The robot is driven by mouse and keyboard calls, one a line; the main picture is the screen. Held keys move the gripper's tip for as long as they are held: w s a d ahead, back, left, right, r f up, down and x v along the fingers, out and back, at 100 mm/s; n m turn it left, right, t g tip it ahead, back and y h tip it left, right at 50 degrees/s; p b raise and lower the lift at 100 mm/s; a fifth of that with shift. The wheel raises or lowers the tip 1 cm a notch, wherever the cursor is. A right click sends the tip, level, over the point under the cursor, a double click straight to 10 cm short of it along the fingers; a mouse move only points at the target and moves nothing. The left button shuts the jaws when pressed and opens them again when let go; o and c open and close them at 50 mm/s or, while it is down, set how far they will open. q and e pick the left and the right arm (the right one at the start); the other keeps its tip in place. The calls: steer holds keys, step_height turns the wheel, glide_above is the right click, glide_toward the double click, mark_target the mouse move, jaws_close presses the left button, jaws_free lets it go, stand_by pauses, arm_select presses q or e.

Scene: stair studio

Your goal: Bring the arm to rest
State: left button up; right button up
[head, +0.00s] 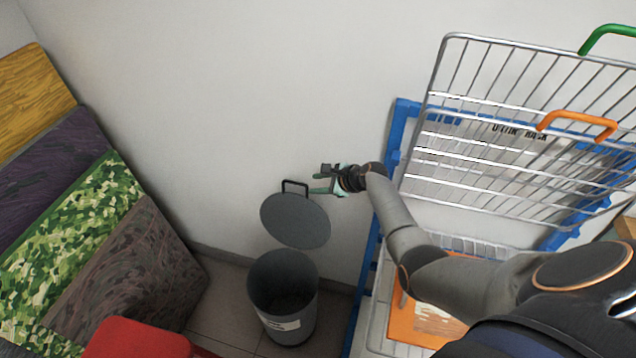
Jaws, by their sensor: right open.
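My right arm comes in from the lower right. Its right gripper (324,181) is open and empty, held up in front of the white wall and pointing left. It appears just above and right of the grey lid (296,220) of the bin, near the lid's dark handle. I cannot tell the exact gap between gripper and lid. The lid stands raised over the grey bin (283,310), whose mouth is open. My left gripper is not in view.
A blue-framed rack (397,120) with wire baskets (520,75) stands right, with orange (578,118) and green (610,32) handles. An orange-edged panel (410,322) lies low in it. Patterned steps (85,225) rise at left; a red object (135,340) is at the bottom.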

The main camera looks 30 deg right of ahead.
steer(key=s+a+f+n+g+h, duration=0.1)
steer(key=s+a+f+n, duration=0.2)
steer(key=s+f+n, duration=0.35)
steer(key=s+a+f+n+h, duration=0.1)
steer(key=s+a+f+n, duration=0.15)
steer(key=s+n, duration=0.6)
steer(key=s+a+r+n, duration=0.2)
steer(key=s+a+n, duration=0.4)
steer(key=s+a, duration=0.1)
steer(key=s+a+r+n+y, duration=0.1)
steer(key=s+a+r+n, duration=0.1)
steer(key=s+a+n, duration=0.4)
steer(key=s, duration=0.4)
steer(key=shift+s+a+n+t, duration=0.2)
steer(key=shift+a+n+t, duration=0.1)
steer(key=shift+a+t, duration=0.1)
steer(key=shift+f, duration=0.1)
